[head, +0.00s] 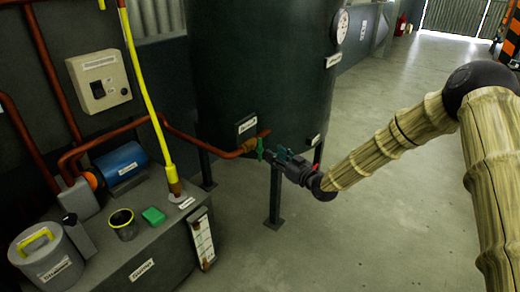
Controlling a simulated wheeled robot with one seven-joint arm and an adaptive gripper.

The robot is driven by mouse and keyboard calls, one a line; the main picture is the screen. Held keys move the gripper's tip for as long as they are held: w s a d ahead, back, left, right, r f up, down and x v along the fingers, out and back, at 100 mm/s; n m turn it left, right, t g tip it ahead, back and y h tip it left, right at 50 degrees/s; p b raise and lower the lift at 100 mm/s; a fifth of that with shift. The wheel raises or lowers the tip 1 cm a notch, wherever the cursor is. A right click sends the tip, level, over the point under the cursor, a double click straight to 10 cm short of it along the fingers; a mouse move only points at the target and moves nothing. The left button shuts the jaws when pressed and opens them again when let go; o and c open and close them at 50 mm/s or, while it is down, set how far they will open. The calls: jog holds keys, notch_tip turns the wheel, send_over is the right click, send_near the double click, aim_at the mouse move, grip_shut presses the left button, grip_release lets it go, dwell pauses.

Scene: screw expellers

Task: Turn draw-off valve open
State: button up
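The draw-off valve shows as a small green handle (260,148) on the orange-brown pipe (240,150) at the lower front of the large dark tank (262,70). My gripper (270,156) is just right of the green handle, at the end of my arm, pointing left toward it. The fingers are at or very close to the handle; I cannot tell whether they touch it. The fingers are small and dark here, so their opening is unclear.
A grey bench (150,235) at the left carries a blue motor (122,163), a lidded strainer pot (48,262), a dark cup (122,222) and a green block (153,216). Dark tank legs (274,195) stand below; floor at right is clear.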

aim_at(261, 145)
jog(key=b+x, duration=0.1)
jog(key=x, duration=0.9)
jog(key=shift+b, duration=0.35)
grip_shut()
